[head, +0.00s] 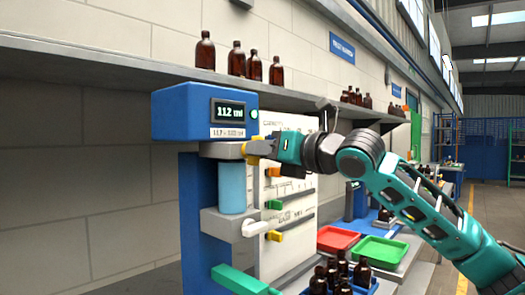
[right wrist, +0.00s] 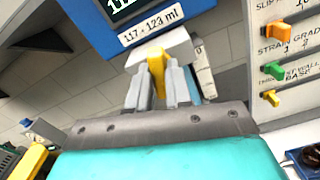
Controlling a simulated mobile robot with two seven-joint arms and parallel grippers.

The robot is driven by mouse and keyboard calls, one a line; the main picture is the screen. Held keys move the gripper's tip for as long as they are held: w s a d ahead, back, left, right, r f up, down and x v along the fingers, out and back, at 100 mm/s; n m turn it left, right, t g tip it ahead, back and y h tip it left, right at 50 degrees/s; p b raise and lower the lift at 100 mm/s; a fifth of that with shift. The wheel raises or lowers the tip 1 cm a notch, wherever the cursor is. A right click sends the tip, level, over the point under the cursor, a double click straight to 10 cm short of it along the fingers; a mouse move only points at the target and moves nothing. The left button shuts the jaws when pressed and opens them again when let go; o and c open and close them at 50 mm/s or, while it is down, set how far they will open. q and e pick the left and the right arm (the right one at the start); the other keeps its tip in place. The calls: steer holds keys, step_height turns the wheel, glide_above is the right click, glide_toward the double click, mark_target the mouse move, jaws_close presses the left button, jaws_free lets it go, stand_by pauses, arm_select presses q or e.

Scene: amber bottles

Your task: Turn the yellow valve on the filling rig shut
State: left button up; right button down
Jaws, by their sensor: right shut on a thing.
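The filling rig (head: 182,118) is a blue unit with a display that seems to read 112 ml and a label reading 117–123 ml. A pale blue cylinder (head: 232,188) sits under its grey block. The yellow valve (head: 253,148) sticks out from the right of that block. My right gripper (head: 268,148) comes in from the right and is shut on it. In the right wrist view, the valve's yellow lever (right wrist: 157,70) stands between the two grey fingers (right wrist: 158,90), which partly hide it. I do not see my left gripper.
A white panel (head: 294,190) with orange, green and yellow sliders stands just right of the rig. A white lever (head: 255,228) juts out below the cylinder. Brown bottles (head: 342,275), a red tray (head: 337,239) and a green tray (head: 381,252) are lower right. A shelf (head: 110,68) with bottles runs above.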

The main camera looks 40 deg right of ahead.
steer(key=shift+f+m, duration=0.15)
steer(key=shift+m, duration=7.15)
steer(key=c, duration=1)
jaws_free()
steer(key=shift+c, duration=0.2)
steer(key=shift+s, duration=0.1)
